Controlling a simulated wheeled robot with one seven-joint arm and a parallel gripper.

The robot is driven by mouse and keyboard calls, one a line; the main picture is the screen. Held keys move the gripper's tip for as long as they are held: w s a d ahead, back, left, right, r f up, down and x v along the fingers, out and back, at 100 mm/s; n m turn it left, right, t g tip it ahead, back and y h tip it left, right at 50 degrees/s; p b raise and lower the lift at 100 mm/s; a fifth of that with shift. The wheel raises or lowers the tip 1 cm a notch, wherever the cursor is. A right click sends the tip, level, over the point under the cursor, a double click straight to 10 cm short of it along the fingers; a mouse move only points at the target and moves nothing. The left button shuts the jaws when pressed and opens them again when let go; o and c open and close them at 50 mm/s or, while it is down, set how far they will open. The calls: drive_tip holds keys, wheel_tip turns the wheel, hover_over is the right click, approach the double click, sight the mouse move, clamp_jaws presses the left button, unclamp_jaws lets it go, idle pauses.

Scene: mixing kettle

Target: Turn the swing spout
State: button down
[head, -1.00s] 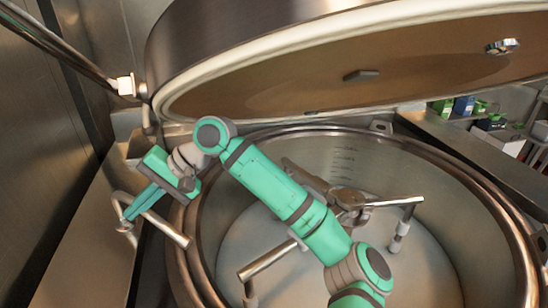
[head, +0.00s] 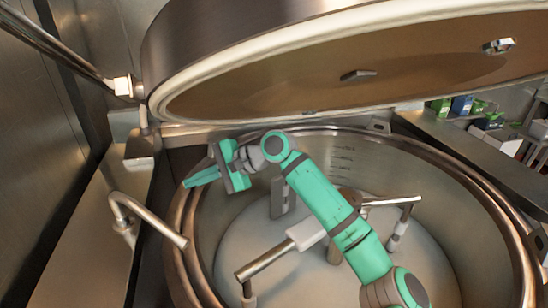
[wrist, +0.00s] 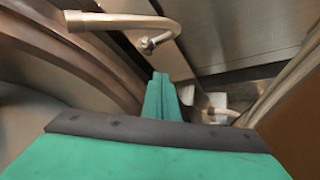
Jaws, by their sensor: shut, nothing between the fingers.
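The swing spout (head: 150,219) is a bent metal tube on the counter left of the kettle. Its open end points right and reaches the kettle's rim. In the wrist view the spout (wrist: 125,20) curves across the top, ahead of my fingers and apart from them. My gripper (head: 186,184) is above the kettle's left rim, up and right of the spout's end in the head view. My gripper (wrist: 161,78) has its green fingers together with nothing between them.
The big kettle (head: 186,262) stands open, with a stirrer (head: 265,263) inside. Its tilted lid (head: 330,75) hangs above my arm. A steel wall (head: 40,140) rises at the left. The counter (head: 85,260) around the spout's base is clear.

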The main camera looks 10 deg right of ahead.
drive_tip(key=w+d+m+t+h, duration=0.1)
drive_tip(key=w+d+m+t, duration=0.2)
drive_tip(key=d, duration=0.8)
drive_tip(key=w+d+f+m+t+h, duration=0.1)
drive_tip(key=w+d+m+t, duration=0.3)
drive_tip(key=d, duration=0.8)
drive_tip(key=shift+w+d+f+m, duration=0.2)
drive_tip(key=shift+w+m, duration=0.1)
drive_tip(key=shift+w, duration=0.7)
